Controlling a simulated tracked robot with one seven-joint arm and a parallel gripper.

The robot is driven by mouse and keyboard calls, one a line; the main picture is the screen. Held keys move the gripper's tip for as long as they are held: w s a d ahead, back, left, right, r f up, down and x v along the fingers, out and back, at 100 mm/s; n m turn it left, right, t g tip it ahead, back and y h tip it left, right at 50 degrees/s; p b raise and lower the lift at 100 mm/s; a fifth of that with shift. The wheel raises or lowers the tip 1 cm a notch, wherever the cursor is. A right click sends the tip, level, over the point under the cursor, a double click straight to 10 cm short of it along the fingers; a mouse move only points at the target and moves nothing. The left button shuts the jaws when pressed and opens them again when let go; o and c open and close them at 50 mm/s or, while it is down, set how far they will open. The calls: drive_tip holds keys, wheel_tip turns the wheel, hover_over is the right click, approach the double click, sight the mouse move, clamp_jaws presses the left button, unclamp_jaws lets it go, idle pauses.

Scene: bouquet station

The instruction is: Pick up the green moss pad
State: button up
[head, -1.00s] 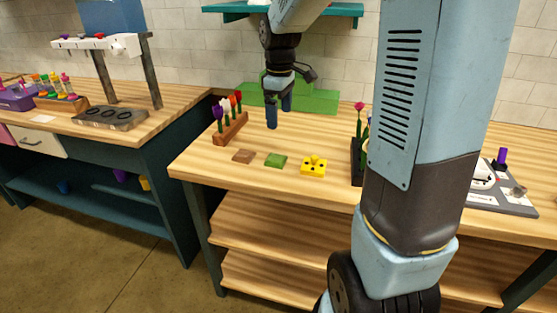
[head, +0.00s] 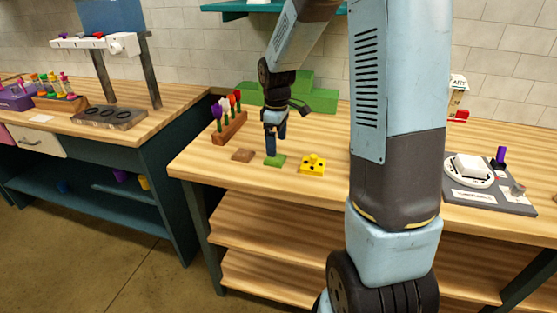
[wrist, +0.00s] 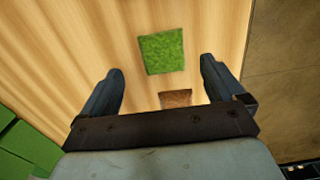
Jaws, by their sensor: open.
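The green moss pad (head: 276,161) is a small flat square lying on the wooden table, between a brown pad (head: 243,155) and a yellow block with holes (head: 312,165). In the wrist view the moss pad (wrist: 162,52) lies flat, ahead of and between my fingers, with nothing touching it. My gripper (head: 274,149) points down just above the moss pad in the head view, and its fingers cover a little of the pad's far side. In the wrist view my gripper (wrist: 163,75) is open and empty. The brown pad (wrist: 176,98) shows nearer the gripper's palm.
A wooden holder with tulips (head: 229,128) stands behind the brown pad at the left. A green stepped block (head: 310,93) stands at the back. The table's front edge is close to the pads. A grey station (head: 490,195) is at the right.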

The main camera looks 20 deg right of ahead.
drive_tip(key=shift+s+a+f, duration=0.1)
drive_tip(key=shift+a+f, duration=0.05)
drive_tip(key=shift+f, duration=1.15)
drive_tip(key=shift+a+f, duration=0.15)
drive_tip(key=shift+f, duration=1.1)
drive_tip(key=shift+c, duration=0.4)
drive_tip(key=c, duration=1)
